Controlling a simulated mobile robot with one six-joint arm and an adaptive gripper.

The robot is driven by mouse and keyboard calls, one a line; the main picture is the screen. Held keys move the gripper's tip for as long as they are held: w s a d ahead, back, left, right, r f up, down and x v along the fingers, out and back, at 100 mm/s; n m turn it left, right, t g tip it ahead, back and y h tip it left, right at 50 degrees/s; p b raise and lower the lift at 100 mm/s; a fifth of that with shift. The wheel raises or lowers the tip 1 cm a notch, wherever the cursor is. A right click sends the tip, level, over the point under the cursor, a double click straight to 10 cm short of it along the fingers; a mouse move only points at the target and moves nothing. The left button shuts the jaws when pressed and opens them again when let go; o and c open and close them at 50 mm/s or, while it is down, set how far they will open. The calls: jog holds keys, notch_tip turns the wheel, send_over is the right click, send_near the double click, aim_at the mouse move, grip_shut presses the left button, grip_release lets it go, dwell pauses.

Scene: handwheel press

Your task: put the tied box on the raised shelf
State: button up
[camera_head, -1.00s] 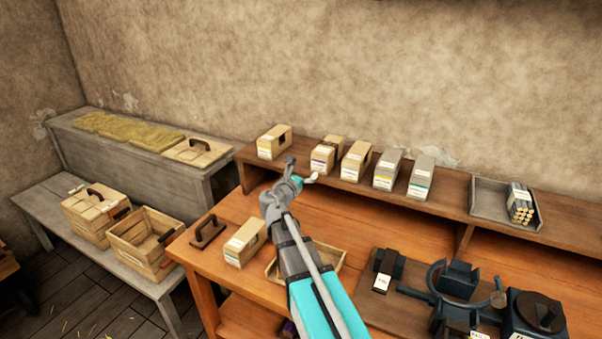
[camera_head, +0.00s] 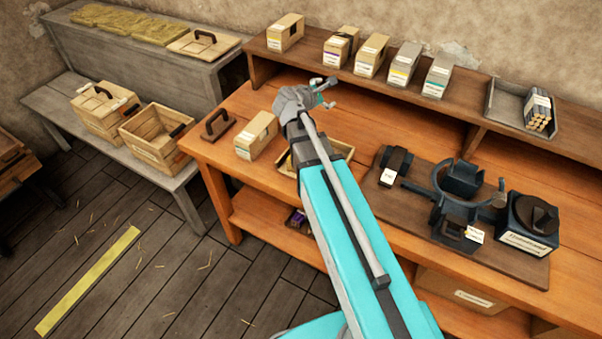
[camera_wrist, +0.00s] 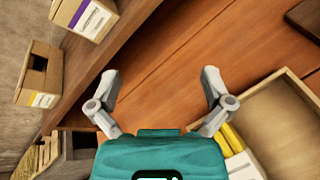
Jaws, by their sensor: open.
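On the raised shelf (camera_head: 303,59) stands a cardboard box with a purple label and a dark band over its top (camera_head: 341,46). It looks like the tied box, but the band is too small to tell for sure. In the wrist view the purple-labelled box (camera_wrist: 88,14) is at the top left, upright and apart from my fingers. My gripper (camera_head: 327,94) is in front of the shelf edge, over the workbench. In the wrist view my gripper (camera_wrist: 161,86) has its fingers spread, with only bare wood between them.
Several other boxes stand along the shelf, with a grey tray of rods (camera_head: 508,105) at right. Under my arm a wooden tray (camera_head: 343,150) sits near a plain box (camera_head: 257,135) and a dark handled block (camera_head: 217,124). The press (camera_head: 460,190) occupies the right.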

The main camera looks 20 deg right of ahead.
jog(key=s+a+f+m+g+y, duration=0.2)
jog(key=s+a+f+m+y, duration=0.1)
jog(key=s+a+f+m, duration=0.1)
jog(key=s+a+f+m+g+y, duration=0.3)
jog(key=s+a+f+m+y, duration=0.1)
jog(key=s+m, duration=0.3)
jog(key=s+a+f+m+g+y, duration=0.2)
jog(key=s+a+f+m+y, duration=0.2)
jog(key=s, duration=0.4)
jog(key=shift+a+f+m+g, duration=0.1)
jog(key=shift+a+m+g, duration=0.35)
jog(key=shift+m, duration=0.65)
jog(key=shift+s+a, duration=0.2)
jog(key=shift+a, duration=0.1)
